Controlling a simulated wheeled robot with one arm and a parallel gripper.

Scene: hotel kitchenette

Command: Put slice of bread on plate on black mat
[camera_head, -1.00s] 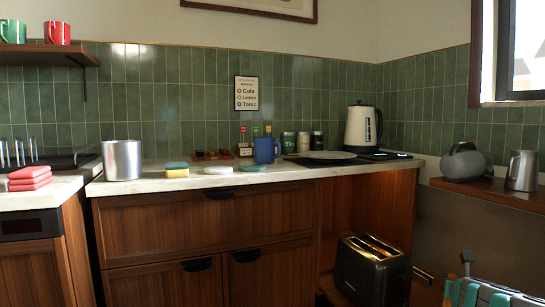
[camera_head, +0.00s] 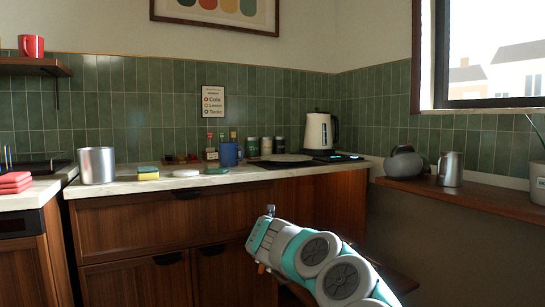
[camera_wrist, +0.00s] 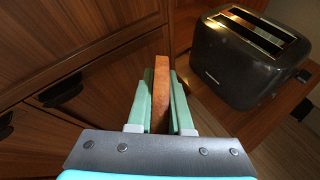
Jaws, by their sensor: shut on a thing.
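My gripper (camera_wrist: 161,92) is shut on a slice of bread (camera_wrist: 160,72), held edge-on between its two green fingers in the wrist view. In the head view my gripper (camera_head: 268,212) is in front of the cabinets, below counter height, and the bread cannot be made out there. A pale plate (camera_head: 287,158) lies on the black mat (camera_head: 262,165) at the right part of the counter, apart from my gripper.
A black toaster (camera_wrist: 249,55) stands right of the bread on a wooden surface. A sponge (camera_head: 148,173) and metal pot (camera_head: 97,166) are farther left. Cabinet fronts (camera_wrist: 90,45) lie close.

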